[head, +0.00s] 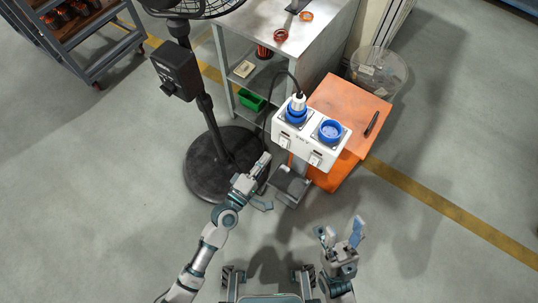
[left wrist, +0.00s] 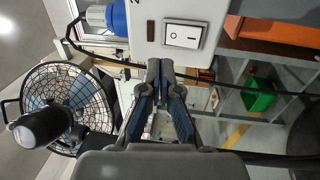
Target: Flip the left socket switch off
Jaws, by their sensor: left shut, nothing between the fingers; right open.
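The white socket box (head: 303,147) has two blue sockets side by side on top. The left socket (head: 296,115) has a plug (head: 299,101) in it; the right socket (head: 331,131) is empty. The left switch (head: 285,142) is on the box's front, and the right switch (head: 316,159) is beside it. My left gripper (head: 264,160) is shut and empty, just left of the box. In the left wrist view, a white rocker switch (left wrist: 183,35) lies just above and right of its shut fingertips (left wrist: 160,66). My right gripper (head: 344,235) is open and empty, below the box.
An orange cabinet (head: 345,100) stands behind and right of the box, with a dark pen-like item (head: 371,124) on it. A black fan (head: 220,163) on a round base stands left.

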